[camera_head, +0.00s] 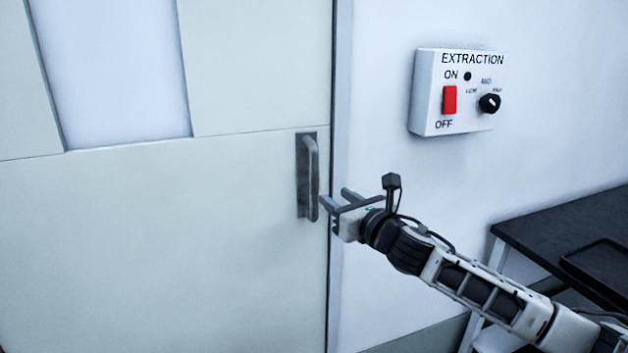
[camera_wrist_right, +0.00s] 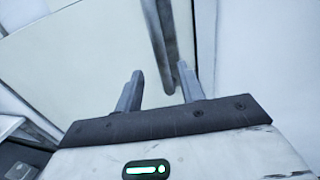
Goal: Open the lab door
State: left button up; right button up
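The pale lab door (camera_head: 200,230) fills the left of the head view and looks closed against its frame. Its upright grey metal handle (camera_head: 309,178) is near the door's right edge. My right gripper (camera_head: 333,197) is open and empty, just right of the handle's lower part and apart from it in the picture. In the right wrist view, the two fingers (camera_wrist_right: 160,88) are spread, and the handle (camera_wrist_right: 164,40) shows beyond them, its lower end near the right finger. My left gripper is in neither view.
A white extraction control box (camera_head: 460,92) with a red switch and a black knob is on the wall right of the door. A dark bench (camera_head: 560,228) with a black tray (camera_head: 600,262) stands at the right. A window panel (camera_head: 115,70) is in the door.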

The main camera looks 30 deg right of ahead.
aim_at(316, 184)
jog(key=w+p, duration=0.1)
jog(key=w, duration=0.9)
jog(key=shift+d, duration=0.15)
grip_shut()
